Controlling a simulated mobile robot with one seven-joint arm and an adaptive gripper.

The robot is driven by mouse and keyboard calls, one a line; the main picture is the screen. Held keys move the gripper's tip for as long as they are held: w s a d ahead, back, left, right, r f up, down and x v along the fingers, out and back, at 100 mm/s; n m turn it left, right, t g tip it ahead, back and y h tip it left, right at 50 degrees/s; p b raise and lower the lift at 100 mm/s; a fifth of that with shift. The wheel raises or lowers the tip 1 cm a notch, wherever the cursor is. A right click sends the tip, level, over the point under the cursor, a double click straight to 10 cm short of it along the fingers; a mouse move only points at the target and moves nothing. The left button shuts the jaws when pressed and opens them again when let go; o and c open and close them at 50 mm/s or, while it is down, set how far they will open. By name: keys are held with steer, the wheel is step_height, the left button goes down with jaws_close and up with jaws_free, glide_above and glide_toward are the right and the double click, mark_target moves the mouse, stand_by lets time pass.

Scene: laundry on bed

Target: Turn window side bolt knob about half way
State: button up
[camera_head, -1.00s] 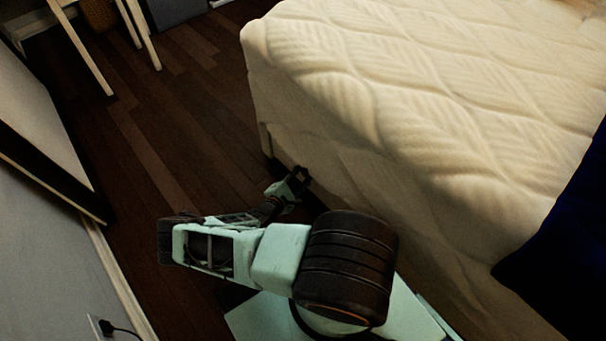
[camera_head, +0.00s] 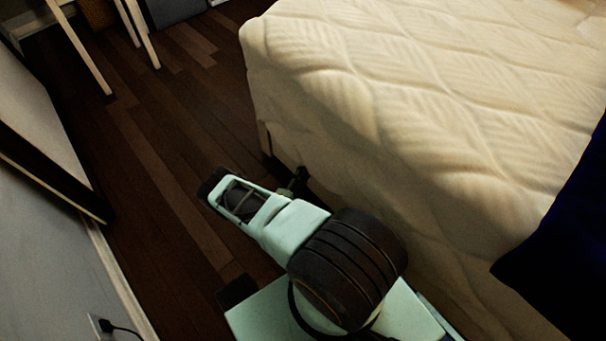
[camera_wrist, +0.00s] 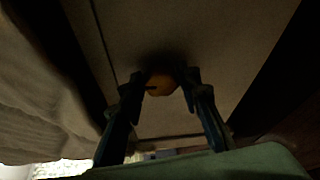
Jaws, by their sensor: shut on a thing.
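In the wrist view, a round orange-brown knob (camera_wrist: 161,84) stands on a pale flat panel (camera_wrist: 185,40). My gripper (camera_wrist: 166,80) has one finger on each side of the knob and is shut on it. The knob's turn angle cannot be read in the dim light. In the head view, my gripper (camera_head: 298,181) is low beside the near corner of the bed, partly behind my arm. The knob does not show there.
The bed (camera_head: 370,90) with a cream quilted cover fills the right, close to my arm. A dark blue cloth (camera_head: 565,230) lies on it. Dark wooden floor (camera_head: 170,130) is free to the left. A wall with a plugged-in cord (camera_head: 105,325) is at lower left.

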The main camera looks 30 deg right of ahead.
stand_by(0.5)
steer(key=o, duration=1.1)
